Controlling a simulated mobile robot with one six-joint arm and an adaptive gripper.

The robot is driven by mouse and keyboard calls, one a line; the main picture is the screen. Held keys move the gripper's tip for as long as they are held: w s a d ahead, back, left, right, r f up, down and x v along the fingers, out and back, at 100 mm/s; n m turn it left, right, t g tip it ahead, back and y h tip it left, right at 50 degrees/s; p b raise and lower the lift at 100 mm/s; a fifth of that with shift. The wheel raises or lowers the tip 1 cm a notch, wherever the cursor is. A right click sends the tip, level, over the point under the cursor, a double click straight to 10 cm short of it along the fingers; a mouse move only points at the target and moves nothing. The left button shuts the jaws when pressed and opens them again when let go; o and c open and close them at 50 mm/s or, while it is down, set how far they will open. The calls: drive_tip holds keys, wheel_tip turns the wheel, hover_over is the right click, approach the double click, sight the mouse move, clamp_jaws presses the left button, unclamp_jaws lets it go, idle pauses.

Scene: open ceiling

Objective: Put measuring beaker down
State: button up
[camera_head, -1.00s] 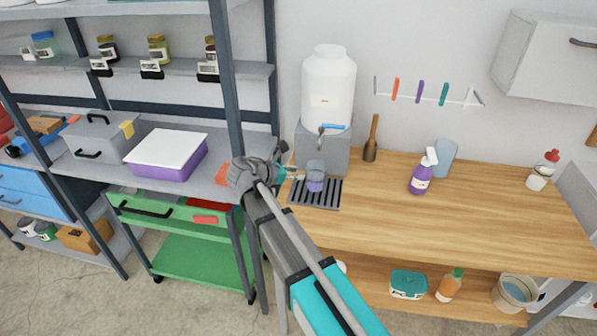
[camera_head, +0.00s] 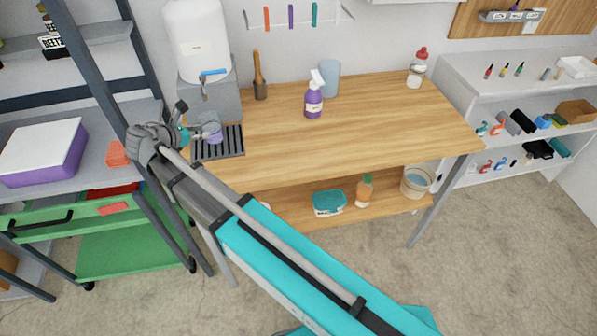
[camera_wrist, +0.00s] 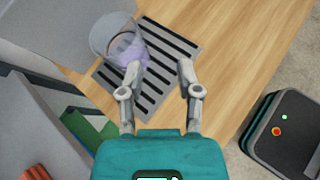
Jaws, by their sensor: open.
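The measuring beaker (camera_head: 211,128), clear with purple contents, stands on the dark slotted drip tray (camera_head: 232,143) below the white water container. In the wrist view the beaker (camera_wrist: 112,36) is at upper left, over the slotted tray (camera_wrist: 184,46), ahead of and left of my fingers. My gripper (camera_wrist: 158,70) is open, with its two fingers apart over the tray. The beaker is beside the left finger; I cannot tell whether they touch. In the head view my gripper (camera_head: 192,134) is just left of the beaker and partly hidden by my wrist.
A white container (camera_head: 198,45) with a blue tap stands on a grey block behind the tray. A purple spray bottle (camera_head: 313,100), a light blue cup (camera_head: 329,78) and a wooden pestle (camera_head: 258,78) stand farther right. The wooden bench's front right (camera_head: 380,130) is clear.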

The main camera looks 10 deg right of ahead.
drive_tip(key=s+d+f+m+g+y, duration=0.1)
drive_tip(key=s+d+f+m+g, duration=0.1)
drive_tip(key=d+m, duration=0.2)
drive_tip(key=s+d+f+m+g+y, duration=0.1)
drive_tip(key=s+d+f+m, duration=0.1)
drive_tip(key=d, duration=0.5)
drive_tip(key=s+d+f+m+g+y, duration=0.1)
drive_tip(key=s+d+f+m+g, duration=0.1)
drive_tip(key=d+m, duration=0.3)
drive_tip(key=shift+d+f+m+g, duration=0.25)
drive_tip(key=shift+d+m+g, duration=0.05)
drive_tip(key=shift+d, duration=0.55)
drive_tip(key=s+d+m, duration=0.1)
drive_tip(key=s+d+f+m+g+y, duration=0.1)
drive_tip(key=d+m, duration=0.1)
drive_tip(key=s+d+m+y, duration=0.1)
drive_tip(key=s+d+m, duration=0.1)
drive_tip(key=shift+f, duration=0.4)
drive_tip(key=s+d+m+y, duration=0.1)
drive_tip(key=s+m, duration=0.1)
drive_tip(key=s+d+m+g+y, duration=0.1)
drive_tip(key=s+d+m, duration=0.1)
drive_tip(key=m, duration=0.1)
drive_tip(key=s+d+f+m+y, duration=0.1)
drive_tip(key=s+m+y, duration=0.1)
drive_tip(key=m, duration=0.1)
drive_tip(key=shift+s+d+f+g, duration=0.1)
drive_tip(key=shift+d+g, duration=0.2)
drive_tip(key=shift+d, duration=0.1)
